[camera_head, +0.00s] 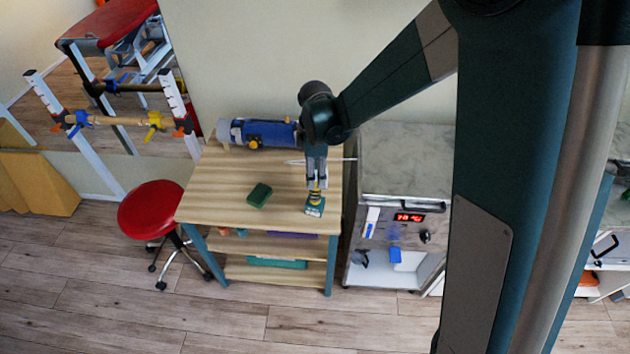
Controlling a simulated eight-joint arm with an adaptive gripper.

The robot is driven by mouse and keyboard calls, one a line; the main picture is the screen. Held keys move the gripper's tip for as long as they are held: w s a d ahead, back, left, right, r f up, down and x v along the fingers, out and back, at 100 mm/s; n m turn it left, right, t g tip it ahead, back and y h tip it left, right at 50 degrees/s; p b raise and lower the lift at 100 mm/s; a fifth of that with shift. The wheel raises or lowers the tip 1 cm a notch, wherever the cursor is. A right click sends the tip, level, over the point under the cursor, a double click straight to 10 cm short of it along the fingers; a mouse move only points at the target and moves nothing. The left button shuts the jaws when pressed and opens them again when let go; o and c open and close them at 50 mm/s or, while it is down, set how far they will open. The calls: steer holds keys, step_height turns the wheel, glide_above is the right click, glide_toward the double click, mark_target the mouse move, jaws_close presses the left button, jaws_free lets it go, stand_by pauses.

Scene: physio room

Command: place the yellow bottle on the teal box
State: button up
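The gripper hides the bottle's top.
A blue roll-shaped object (262,132) lies at the table's back. A grey-topped cabinet (405,160) stands close on the right, a red stool (151,208) on the left. The table's front left is clear.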

steer(key=shift+r, duration=2.35)
steer(key=shift+s+d+r, duration=0.15)
steer(key=shift+d+r, duration=0.2)
steer(key=shift+r, duration=0.05)
steer(key=s+d+r+m+t, duration=0.2)
steer(key=s+d+r+m, duration=0.25)
steer(key=d+r, duration=0.25)
steer(key=s+d+r+m+t, duration=0.1)
steer(key=s+d+r+m, duration=0.35)
steer(key=d+r, duration=0.3)
steer(key=s+d+r+m+t, duration=0.2)
steer(key=s+d+m, duration=0.3)
steer(key=s+d, duration=0.1)
steer(key=s+d+r+m+t, duration=0.1)
steer(key=s+d+m+t, duration=0.1)
steer(key=s+d+m, duration=0.3)
steer(key=s+d, duration=0.1)
steer(key=s, duration=0.3)
steer(key=shift+s+d+r+m, duration=0.2)
steer(key=shift+d+r+m, duration=0.15)
steer(key=shift+d+m, duration=0.05)
